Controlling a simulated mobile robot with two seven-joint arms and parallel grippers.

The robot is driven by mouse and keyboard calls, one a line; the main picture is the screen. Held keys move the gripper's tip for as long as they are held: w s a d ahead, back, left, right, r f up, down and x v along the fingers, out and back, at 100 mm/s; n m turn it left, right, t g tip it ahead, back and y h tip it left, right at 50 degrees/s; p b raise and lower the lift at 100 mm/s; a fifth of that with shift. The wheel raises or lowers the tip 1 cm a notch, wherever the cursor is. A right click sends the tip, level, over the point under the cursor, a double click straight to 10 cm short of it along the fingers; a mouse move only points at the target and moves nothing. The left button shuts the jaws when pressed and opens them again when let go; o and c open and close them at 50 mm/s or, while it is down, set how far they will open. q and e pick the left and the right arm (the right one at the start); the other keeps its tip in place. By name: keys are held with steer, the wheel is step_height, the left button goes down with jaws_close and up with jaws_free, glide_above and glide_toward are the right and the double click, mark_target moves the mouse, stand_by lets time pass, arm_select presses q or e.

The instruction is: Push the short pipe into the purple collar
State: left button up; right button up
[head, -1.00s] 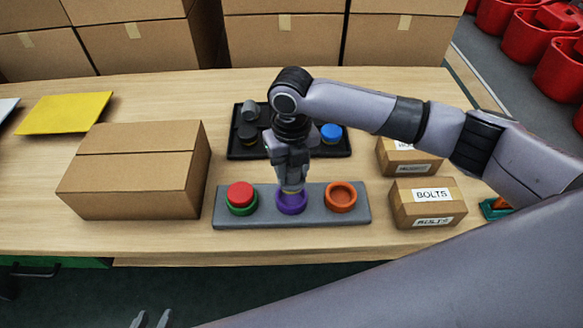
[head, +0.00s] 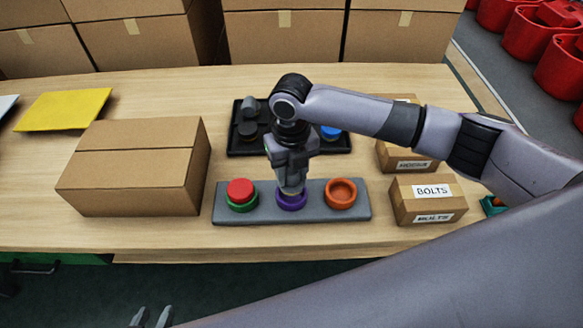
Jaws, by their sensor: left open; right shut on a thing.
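The purple collar (head: 291,203) sits in the middle of a grey block (head: 261,213), between a green collar (head: 242,207) with a red cap on it and an open orange collar (head: 341,193). My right gripper (head: 290,187) points down directly over the purple collar, its fingertips close to the rim. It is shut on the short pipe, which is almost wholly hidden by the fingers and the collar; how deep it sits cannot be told. My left gripper (head: 151,318) is open and empty at the bottom edge, below the table front, with only its fingertips showing.
A black tray (head: 237,150) with a grey cylinder, a dark piece and a blue piece (head: 331,132) lies behind the block. A cardboard box (head: 135,170) stands left, a box marked BOLTS (head: 428,203) right. A yellow sheet (head: 65,109) lies far left.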

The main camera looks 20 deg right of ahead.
steer(key=shift+f, duration=0.35)
stand_by(0.3)
steer(key=shift+f, duration=0.25)
steer(key=shift+f, duration=0.35)
stand_by(0.5)
steer(key=shift+f, duration=0.25)
stand_by(0.3)
steer(key=shift+f, duration=0.55)
stand_by(0.6)
steer(key=o, duration=1.7)
steer(key=shift+r, duration=0.1)
